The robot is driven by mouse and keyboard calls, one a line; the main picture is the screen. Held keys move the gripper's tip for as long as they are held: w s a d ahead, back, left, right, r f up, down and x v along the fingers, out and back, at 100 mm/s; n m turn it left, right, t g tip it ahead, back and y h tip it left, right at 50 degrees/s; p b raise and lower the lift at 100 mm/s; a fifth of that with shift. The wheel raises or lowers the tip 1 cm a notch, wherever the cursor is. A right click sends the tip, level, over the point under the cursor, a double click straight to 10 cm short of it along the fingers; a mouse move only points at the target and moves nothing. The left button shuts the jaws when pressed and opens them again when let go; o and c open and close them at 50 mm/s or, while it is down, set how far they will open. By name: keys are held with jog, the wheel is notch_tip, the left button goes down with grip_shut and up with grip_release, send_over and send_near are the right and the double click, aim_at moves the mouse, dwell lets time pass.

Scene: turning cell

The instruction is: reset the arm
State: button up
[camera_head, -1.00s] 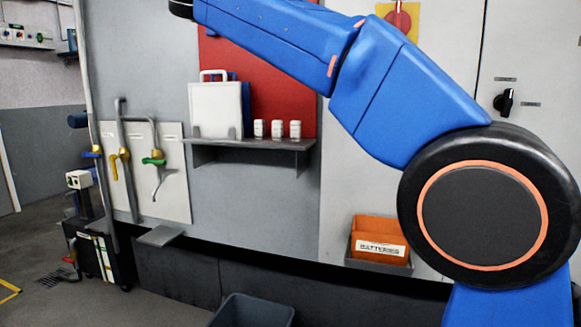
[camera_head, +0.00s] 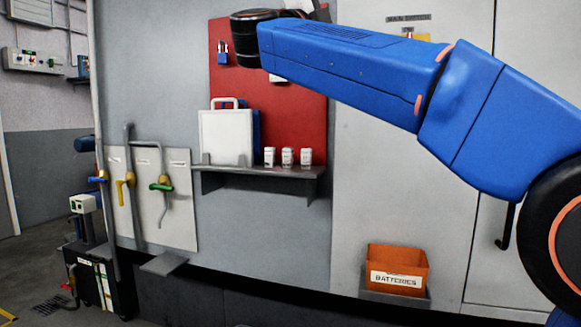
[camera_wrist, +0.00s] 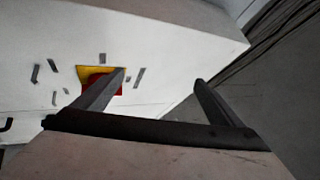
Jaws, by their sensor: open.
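My gripper (camera_wrist: 161,82) shows in the wrist view with its two dark fingers spread apart and nothing between them. Beyond the left finger, a red and yellow switch plate (camera_wrist: 98,73) sits on a pale cabinet face (camera_wrist: 175,35). My blue arm crosses the upper right of the head view, raised in front of the wall. The gripper itself is not clearly visible in the head view.
A shelf (camera_head: 255,171) holds a white case (camera_head: 226,138) and several small white containers (camera_head: 287,156) before a red board (camera_head: 298,115). An orange batteries bin (camera_head: 396,270) is low on the wall. Valves with coloured handles (camera_head: 160,187) are at left. Grey floor shows lower left.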

jog(key=s+d+f+n+t+y, duration=0.1)
jog(key=s+d+f+n+y, duration=0.1)
jog(key=f+n+y, duration=1.15)
jog(key=s+d+f+n+t+y, duration=0.1)
jog(key=s+f+n+y, duration=0.2)
jog(key=f+n+y, duration=1.05)
jog(key=s+d+f+g+h, duration=0.3)
jog(key=s+f, duration=0.5)
jog(key=f, duration=0.6)
jog(key=s+d+f+g+h, duration=0.3)
jog(key=s+d+f, duration=0.3)
jog(key=f, duration=0.9)
jog(key=s+d+f+g+h, duration=0.3)
jog(key=s+d+f+g, duration=0.1)
jog(key=s+f, duration=0.8)
notch_tip(320, 180, down, 3)
jog(key=shift+d+f+n+g+h, duration=0.15)
jog(key=shift+d+n+g+h, duration=0.2)
jog(key=shift+g, duration=0.25)
